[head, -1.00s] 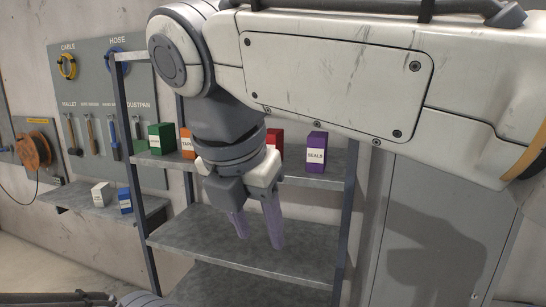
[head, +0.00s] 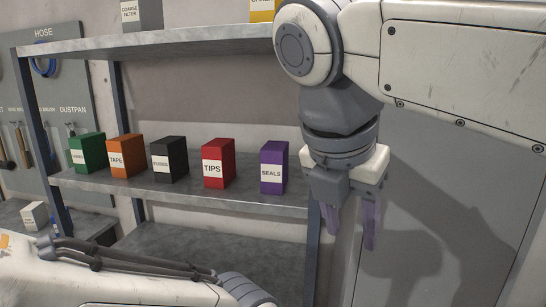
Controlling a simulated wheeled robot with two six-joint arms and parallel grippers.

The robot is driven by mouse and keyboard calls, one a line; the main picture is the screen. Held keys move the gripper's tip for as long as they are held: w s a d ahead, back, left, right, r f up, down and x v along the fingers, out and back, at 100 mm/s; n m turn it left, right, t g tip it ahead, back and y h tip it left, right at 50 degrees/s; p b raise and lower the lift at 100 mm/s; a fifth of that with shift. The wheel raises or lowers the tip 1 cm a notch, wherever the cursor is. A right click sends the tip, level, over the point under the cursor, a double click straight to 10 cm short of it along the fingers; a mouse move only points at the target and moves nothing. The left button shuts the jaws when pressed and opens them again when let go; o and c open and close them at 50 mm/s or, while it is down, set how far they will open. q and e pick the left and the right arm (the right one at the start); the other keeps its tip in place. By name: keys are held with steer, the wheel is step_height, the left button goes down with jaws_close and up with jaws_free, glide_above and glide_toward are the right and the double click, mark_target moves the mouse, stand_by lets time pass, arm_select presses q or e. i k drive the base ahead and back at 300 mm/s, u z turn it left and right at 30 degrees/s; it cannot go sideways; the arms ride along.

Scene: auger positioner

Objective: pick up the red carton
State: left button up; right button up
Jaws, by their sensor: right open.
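The red carton (head: 218,163), labelled TIPS, stands upright on the middle shelf (head: 210,198), between a black carton and a purple one. My right gripper (head: 350,228) hangs pointing down at the right end of the shelf, right of the purple carton. Its two purple-grey fingers are apart with nothing between them. It is well to the right of the red carton and apart from it. My left arm shows at the bottom left, but its gripper is not in view.
On the same shelf stand green (head: 88,152), orange (head: 124,155), black (head: 169,159) and purple (head: 273,167) cartons. A grey carton (head: 141,14) and a yellow one (head: 262,10) stand on the shelf above. A shelf post (head: 313,235) is beside my right gripper. The lower shelf looks bare.

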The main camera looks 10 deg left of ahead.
mark_target(217, 155)
steer(key=u, duration=0.3)
steer(key=i, duration=0.9)
steer(key=u, duration=0.65)
